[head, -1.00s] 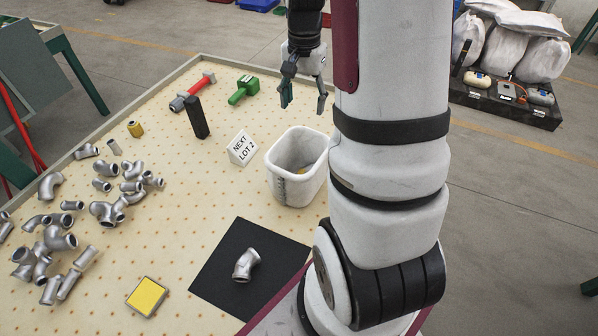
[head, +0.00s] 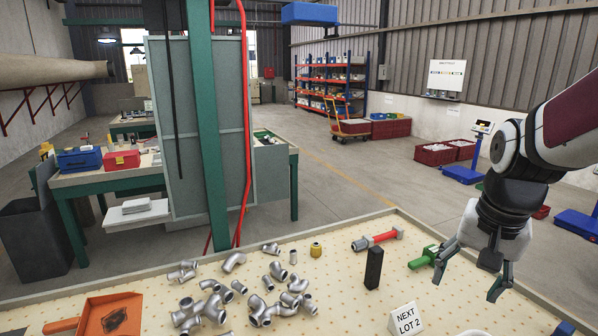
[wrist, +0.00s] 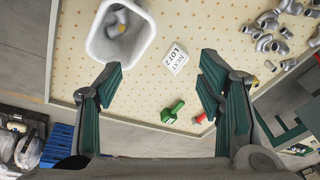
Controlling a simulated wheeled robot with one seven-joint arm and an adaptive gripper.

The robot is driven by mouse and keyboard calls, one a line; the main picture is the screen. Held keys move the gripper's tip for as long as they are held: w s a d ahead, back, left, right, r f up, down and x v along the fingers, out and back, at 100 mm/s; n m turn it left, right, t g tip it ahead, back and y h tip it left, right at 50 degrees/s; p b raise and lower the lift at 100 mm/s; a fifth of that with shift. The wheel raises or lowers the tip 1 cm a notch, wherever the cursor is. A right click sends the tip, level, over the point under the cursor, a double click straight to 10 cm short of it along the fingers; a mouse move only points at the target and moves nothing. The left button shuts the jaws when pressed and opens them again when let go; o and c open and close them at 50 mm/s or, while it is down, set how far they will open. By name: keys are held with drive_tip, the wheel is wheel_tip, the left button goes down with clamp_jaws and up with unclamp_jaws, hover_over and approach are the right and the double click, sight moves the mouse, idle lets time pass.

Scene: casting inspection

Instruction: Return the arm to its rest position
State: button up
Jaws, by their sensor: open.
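My gripper (head: 472,272) is at the right of the head view, above the right edge of the pegboard-like table (head: 352,296). Its two fingers are spread wide with nothing between them. In the wrist view my gripper (wrist: 160,85) also shows open and empty, pointing down toward the table. Below it there are the "NEXT LOT 2" sign (wrist: 175,57) and a green tool (wrist: 172,112). A white bin (wrist: 100,45) with a metal fitting inside stands at the upper left of the wrist view.
Several metal pipe fittings (head: 232,262) lie on the table's left half. A red-handled tool (head: 376,239), a black block (head: 374,267) and a yellow piece (head: 316,249) stand near the back edge. An orange tray (head: 112,316) is at front left.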

drive_tip(key=s+a+r+n+t, duration=0.1)
drive_tip(key=s+a+r+n, duration=0.2)
drive_tip(key=s+a+n, duration=0.1)
drive_tip(key=s+a+r+n+t, duration=0.2)
drive_tip(key=s+a+r+n, duration=0.1)
drive_tip(key=s+a, duration=0.3)
drive_tip(key=a+n, duration=0.1)
drive_tip(key=a, duration=0.1)
drive_tip(key=shift+s+a+r+y, duration=0.2)
drive_tip(key=shift+s+a+y, duration=0.1)
drive_tip(key=shift+s, duration=0.1)
idle(0.9)
